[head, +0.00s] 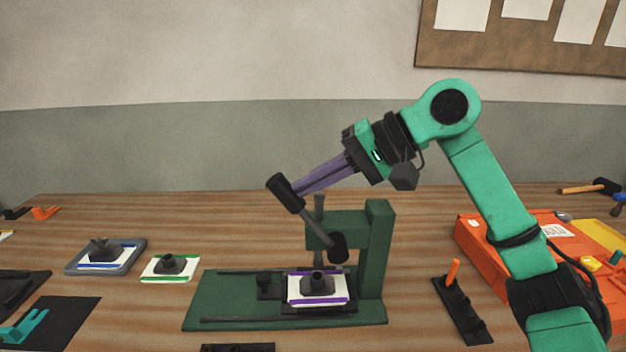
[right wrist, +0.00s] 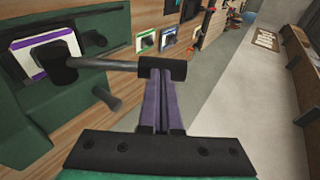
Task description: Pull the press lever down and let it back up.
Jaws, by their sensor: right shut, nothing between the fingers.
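The green press (head: 377,240) stands on the table in the head view. Its lever (head: 312,220) is a grey rod rising up and left from a black hub (head: 338,247) to a black cylindrical handle (head: 285,191). The handle (right wrist: 162,69) also shows in the right wrist view, right at the fingertips. My right gripper (head: 297,191) is shut, its purple fingers together and empty. Its tips meet the handle's side, seemingly touching it, not around it. A white plate with purple stripes (head: 338,289) lies on the press bed with a dark grey piece on it. My left gripper is not in view.
A green-striped plate (head: 152,275) and a grey tray (head: 70,266) lie left of the press. A black holder with an orange peg (head: 463,312) and an orange case (head: 490,258) are to the right. Bare table lies behind the press.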

